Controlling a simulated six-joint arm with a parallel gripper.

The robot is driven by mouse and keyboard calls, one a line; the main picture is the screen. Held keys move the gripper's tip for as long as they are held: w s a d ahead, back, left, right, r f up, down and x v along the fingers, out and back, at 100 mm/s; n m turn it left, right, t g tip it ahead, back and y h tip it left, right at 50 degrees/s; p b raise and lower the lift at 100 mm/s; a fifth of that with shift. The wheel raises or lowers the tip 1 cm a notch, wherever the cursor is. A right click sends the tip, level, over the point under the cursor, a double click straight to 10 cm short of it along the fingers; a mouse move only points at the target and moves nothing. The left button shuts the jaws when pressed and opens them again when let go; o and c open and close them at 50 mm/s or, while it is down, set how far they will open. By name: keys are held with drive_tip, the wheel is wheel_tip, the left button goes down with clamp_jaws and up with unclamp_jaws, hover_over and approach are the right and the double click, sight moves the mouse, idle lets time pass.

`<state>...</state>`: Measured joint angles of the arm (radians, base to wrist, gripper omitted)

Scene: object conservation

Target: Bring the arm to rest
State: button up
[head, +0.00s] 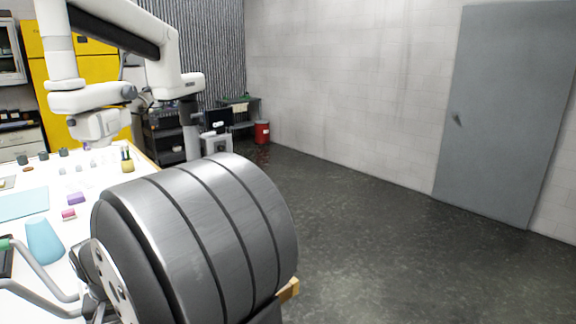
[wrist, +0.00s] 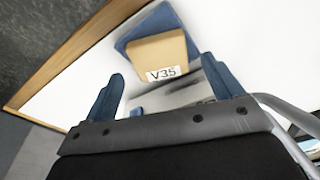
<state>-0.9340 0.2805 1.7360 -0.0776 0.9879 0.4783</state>
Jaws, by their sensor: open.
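My gripper (wrist: 162,70) shows in the wrist view with its two blue fingers spread apart, so it is open. A tan block (wrist: 172,52) with a white label reading V35 lies beyond the fingertips, over a blue piece (wrist: 150,20). Nothing is visibly clamped, and I cannot tell how far the block is from the fingers. In the head view the fingers do not show clearly; a large grey banded part close to the camera hides much of the near table.
The white table (head: 20,182) at left holds small jars, a teal piece (head: 42,242) and purple and pink blocks. A white jointed boom (head: 100,97) hangs over it. The dark floor (head: 380,240) at right is clear, up to a grey door (head: 500,110).

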wheel_tip(320, 180, down, 2)
drive_tip(key=shift+w+f, duration=0.1)
drive_tip(key=shift+w+a, duration=0.1)
drive_tip(key=shift+r, duration=1.75)
